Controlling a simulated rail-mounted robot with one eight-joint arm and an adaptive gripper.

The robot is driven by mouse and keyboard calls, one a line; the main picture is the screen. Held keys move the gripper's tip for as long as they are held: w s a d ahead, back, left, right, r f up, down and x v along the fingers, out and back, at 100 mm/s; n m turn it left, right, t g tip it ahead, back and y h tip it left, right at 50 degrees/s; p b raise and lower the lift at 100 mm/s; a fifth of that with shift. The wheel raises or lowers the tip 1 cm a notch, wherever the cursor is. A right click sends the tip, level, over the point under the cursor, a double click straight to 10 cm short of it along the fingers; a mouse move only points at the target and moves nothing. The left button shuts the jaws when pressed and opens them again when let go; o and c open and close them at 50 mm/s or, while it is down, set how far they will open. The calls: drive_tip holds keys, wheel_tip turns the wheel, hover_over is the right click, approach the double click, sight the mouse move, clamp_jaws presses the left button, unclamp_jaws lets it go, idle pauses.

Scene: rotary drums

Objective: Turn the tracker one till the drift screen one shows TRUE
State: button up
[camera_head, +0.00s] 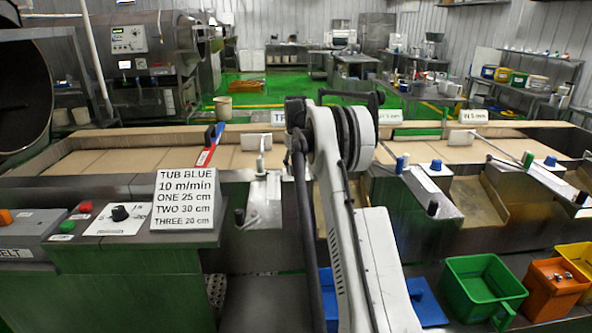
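I cannot pick out a tracker marked one or a drift screen reading TRUE or FALSE. A white label (279,117) behind the belt begins with "TR"; my arm hides the rest. A black knob (120,213) sits on a white plate at the left. My white and dark arm rises through the middle and covers part of the belt. My gripper's fingers cannot be made out.
A tan conveyor belt (95,160) runs across. A sign (184,198) reads "TUB BLUE 10 m/min ONE 25 cm TWO 30 cm THREE 20 cm". Green (482,283) and orange (552,293) bins stand at the lower right. Several chutes and knobs line the belt's front.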

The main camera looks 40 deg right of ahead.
sight(296, 165)
idle(0.4)
drive_tip(key=o, duration=1.1)
drive_tip(key=shift+o, duration=0.2)
wheel_tip(296, 165, up, 12)
